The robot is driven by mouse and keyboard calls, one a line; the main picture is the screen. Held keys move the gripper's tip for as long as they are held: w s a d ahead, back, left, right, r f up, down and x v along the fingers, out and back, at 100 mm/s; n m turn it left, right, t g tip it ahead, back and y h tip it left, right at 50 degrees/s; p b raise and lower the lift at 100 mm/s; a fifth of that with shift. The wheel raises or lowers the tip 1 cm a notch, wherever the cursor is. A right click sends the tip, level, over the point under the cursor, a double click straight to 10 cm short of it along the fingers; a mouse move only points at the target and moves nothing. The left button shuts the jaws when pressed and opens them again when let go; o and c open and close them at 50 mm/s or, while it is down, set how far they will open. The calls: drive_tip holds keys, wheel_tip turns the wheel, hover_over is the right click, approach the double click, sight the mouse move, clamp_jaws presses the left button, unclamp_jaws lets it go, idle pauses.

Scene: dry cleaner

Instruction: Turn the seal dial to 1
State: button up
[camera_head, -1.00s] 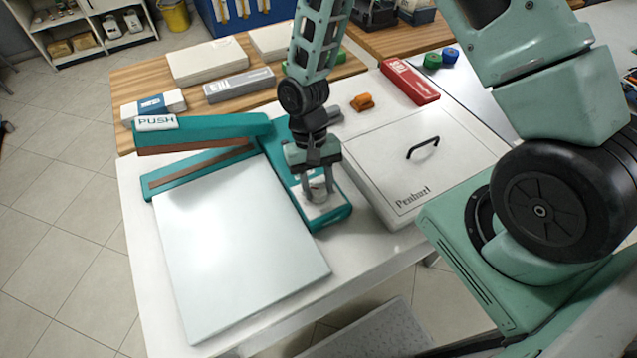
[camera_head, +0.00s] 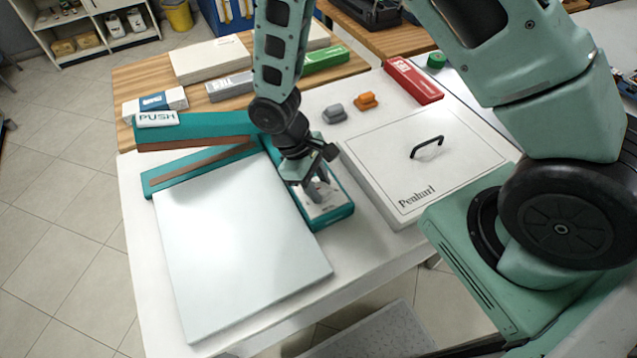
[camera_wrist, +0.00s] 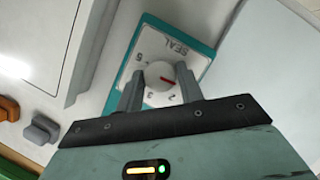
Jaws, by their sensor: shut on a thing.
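The seal dial is a round white knob (camera_wrist: 160,74) with a red pointer mark, on a white face marked SEAL (camera_wrist: 176,42) with numbers around it. In the wrist view the red mark points right and slightly down; a 2 shows below the knob, and fingers hide part of the scale. The face is on the teal sealer base (camera_head: 335,218), beside its raised PUSH arm (camera_head: 195,128). My gripper (camera_head: 318,194) is shut on the knob, one finger on each side. In the head view it is tilted and hides the knob.
A white panel (camera_head: 240,250) lies left of the dial. A white Penhurl box (camera_head: 440,180) with a black handle stands to the right. Behind are grey (camera_head: 334,113) and orange (camera_head: 365,101) blocks and a red box (camera_head: 412,80).

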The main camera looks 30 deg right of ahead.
drive_tip(key=shift+n+t, duration=0.3)
drive_tip(key=shift+n, duration=0.3)
drive_tip(key=o, duration=1)
drive_tip(key=b+v, duration=0.2)
drive_tip(key=v, duration=1.5)
drive_tip(key=shift+a, duration=0.3)
drive_tip(key=shift+w+r, duration=0.1)
drive_tip(key=shift+r, duration=0.1)
drive_tip(key=s+r+t+y, duration=0.1)
drive_tip(key=s+r, duration=0.1)
drive_tip(key=s, duration=0.7)
drive_tip(key=s+a+r+m+t+y, duration=0.1)
drive_tip(key=s+r+t+y, duration=0.1)
drive_tip(key=s, duration=0.7)
drive_tip(key=shift+r+m+y, duration=0.3)
drive_tip(key=shift+r, duration=0.5)
